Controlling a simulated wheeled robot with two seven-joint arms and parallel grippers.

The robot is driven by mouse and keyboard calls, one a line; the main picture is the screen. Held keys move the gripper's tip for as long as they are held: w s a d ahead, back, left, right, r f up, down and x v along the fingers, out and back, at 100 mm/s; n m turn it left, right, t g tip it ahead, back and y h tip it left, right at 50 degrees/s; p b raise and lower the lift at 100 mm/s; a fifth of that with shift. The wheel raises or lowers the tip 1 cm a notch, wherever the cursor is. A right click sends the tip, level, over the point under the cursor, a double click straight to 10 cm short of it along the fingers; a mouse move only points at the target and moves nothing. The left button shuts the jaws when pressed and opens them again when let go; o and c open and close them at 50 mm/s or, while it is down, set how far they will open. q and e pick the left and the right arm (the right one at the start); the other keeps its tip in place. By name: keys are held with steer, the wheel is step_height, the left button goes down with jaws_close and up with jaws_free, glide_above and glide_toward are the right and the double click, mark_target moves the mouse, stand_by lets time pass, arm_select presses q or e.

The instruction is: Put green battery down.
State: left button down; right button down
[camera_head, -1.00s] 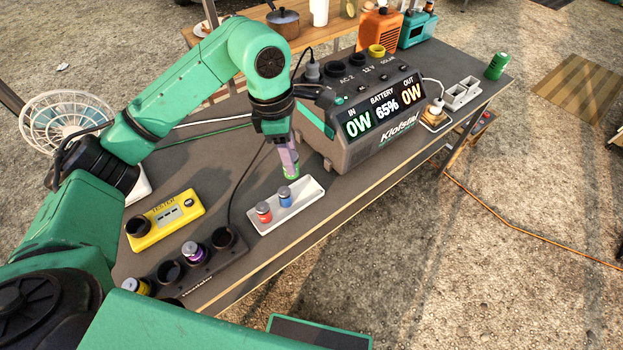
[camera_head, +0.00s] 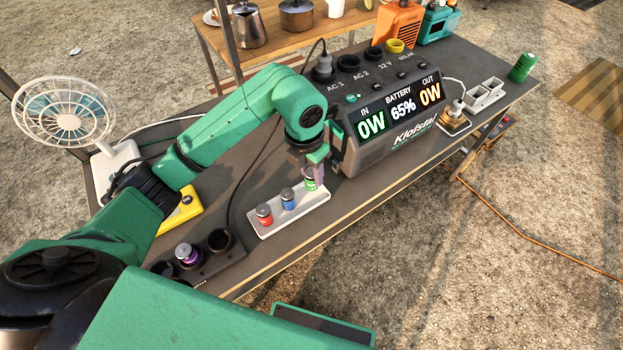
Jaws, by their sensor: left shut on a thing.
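The green battery (camera_head: 311,183) is upright at the right end of a white tray (camera_head: 274,229). My left gripper (camera_head: 311,170) is shut on its upper part from above. The battery's lower end is at the tray; whether it rests fully on it I cannot tell. A blue battery (camera_head: 288,199) and a red battery (camera_head: 264,215) stand in the same tray, left of the green one. My right gripper is not in view.
The grey power station (camera_head: 395,115) stands close behind and right of the gripper. A dark charger (camera_head: 218,258) with a purple battery (camera_head: 186,254) is at front left. A yellow tester (camera_head: 186,211) is partly hidden by my arm. A white fan (camera_head: 70,122) stands at left.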

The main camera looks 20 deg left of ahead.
mark_target(311, 182)
arm_select(q)
steer(key=shift+f, duration=1.95)
steer(key=shift+c, duration=2.4)
jaws_free()
steer(key=shift+r, duration=0.15)
steer(key=r, duration=0.4)
steer(key=s+r, duration=0.1)
steer(key=r, duration=0.3)
steer(key=r+b, duration=0.1)
steer(key=r, duration=0.3)
steer(key=shift+s+a, duration=0.2)
steer(key=shift+a, duration=0.1)
